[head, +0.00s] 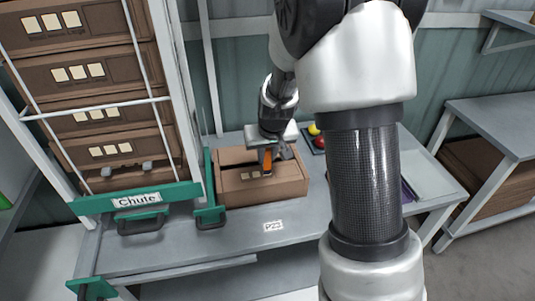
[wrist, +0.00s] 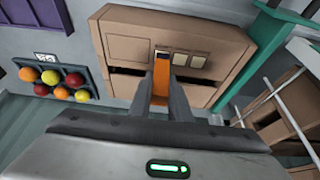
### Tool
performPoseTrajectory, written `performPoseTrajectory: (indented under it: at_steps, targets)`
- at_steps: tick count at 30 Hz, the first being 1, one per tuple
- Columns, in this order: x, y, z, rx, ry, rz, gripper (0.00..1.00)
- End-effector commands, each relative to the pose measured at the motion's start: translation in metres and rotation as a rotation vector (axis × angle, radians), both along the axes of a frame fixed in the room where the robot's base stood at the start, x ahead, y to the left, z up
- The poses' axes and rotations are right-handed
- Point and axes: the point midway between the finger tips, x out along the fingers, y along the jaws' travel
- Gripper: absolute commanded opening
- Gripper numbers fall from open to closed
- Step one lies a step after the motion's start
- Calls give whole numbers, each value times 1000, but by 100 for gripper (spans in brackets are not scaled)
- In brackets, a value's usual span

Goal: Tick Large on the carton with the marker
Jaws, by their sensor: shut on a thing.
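A brown cardboard carton (head: 287,190) sits on the grey bench, just right of the green chute frame. Its row of small pale label squares (wrist: 198,60) shows in the wrist view, with a darker square at the end beside the marker. My gripper (head: 264,160) is over the carton, shut on an orange marker (head: 266,163). In the wrist view the marker (wrist: 161,76) sits between the fingers of my gripper (wrist: 166,100), its far end close to the label squares. The tip is hidden, so I cannot tell whether it touches the carton.
A chute rack (head: 137,197) with stacked cartons stands at the left. A tray with red, yellow and orange tomatoes (wrist: 88,96) lies beside the carton. The bench (head: 235,232) is clear in front, around the P23 label (head: 273,226).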

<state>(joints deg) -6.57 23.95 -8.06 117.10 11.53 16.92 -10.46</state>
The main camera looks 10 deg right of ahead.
Motion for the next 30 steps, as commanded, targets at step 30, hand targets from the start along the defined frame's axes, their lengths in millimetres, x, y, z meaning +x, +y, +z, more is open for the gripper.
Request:
performPoseTrajectory:
  at_steps: [30]
  targets:
    - [-2,3,57,0,0,0,0]
